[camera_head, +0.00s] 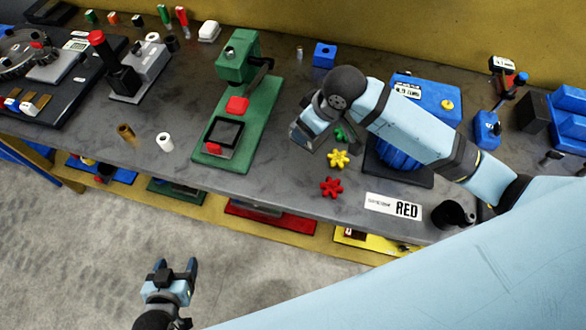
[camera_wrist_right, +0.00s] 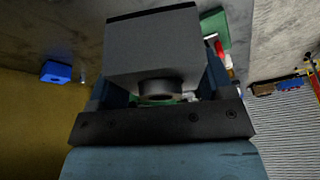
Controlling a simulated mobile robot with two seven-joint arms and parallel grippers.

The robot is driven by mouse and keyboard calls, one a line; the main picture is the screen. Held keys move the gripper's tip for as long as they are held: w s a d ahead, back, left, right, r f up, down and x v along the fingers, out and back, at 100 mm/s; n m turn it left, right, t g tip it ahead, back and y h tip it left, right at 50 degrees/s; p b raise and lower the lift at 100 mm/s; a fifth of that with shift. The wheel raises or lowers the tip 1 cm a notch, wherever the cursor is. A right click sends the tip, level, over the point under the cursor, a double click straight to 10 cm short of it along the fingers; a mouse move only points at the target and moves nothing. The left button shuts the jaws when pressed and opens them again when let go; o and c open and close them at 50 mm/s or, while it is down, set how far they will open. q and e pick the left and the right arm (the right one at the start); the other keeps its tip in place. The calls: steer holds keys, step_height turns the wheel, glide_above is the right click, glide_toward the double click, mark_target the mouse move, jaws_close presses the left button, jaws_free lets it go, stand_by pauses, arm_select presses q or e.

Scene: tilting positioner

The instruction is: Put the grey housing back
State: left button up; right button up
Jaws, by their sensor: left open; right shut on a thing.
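The grey housing (camera_wrist_right: 152,45) is a block with a dark round boss on its near face. It fills the upper middle of the right wrist view, between the fingers of my right gripper (camera_wrist_right: 155,85). In the head view my right gripper (camera_head: 305,132) is over the bench, right of the green press-like device, and largely hides the housing. Its height above the bench is hard to tell. My left gripper (camera_head: 175,268) is open and empty over the floor, in front of the bench. I cannot tell which fixture is the housing's place.
A green device (camera_head: 262,110) stands left of my right gripper, and a blue machine (camera_head: 438,98) stands behind my right arm. Yellow (camera_head: 338,159) and red (camera_head: 331,187) star knobs, a RED sign (camera_head: 393,206) and a black cup (camera_head: 453,214) are near the front edge. A small blue block (camera_head: 325,54) sits behind.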

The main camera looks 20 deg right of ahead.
steer(key=a+r+n+b, duration=0.1)
steer(key=n, duration=0.1)
steer(key=w+a+r+n+g+y+b, duration=0.1)
steer(key=r+n, duration=0.1)
steer(key=n, duration=0.1)
steer(key=a+r+n+g+b, duration=0.1)
steer(key=a+r+n, duration=0.1)
steer(key=shift+w+r+n+y+b, duration=0.2)
steer(key=shift+n+y+b, duration=0.1)
steer(key=shift+y, duration=0.1)
steer(key=shift+s+a+r+n+g, duration=0.1)
steer(key=shift+r+n+g, duration=0.2)
steer(key=shift+r+n, duration=0.3)
steer(key=shift+f, duration=0.15)
steer(key=shift+n, duration=0.3)
steer(key=shift+f, duration=9.8)
steer(key=shift+f, duration=0.15)
steer(key=o, duration=1.6)
steer(key=shift+s, duration=0.15)
steer(key=shift+c, duration=0.2)
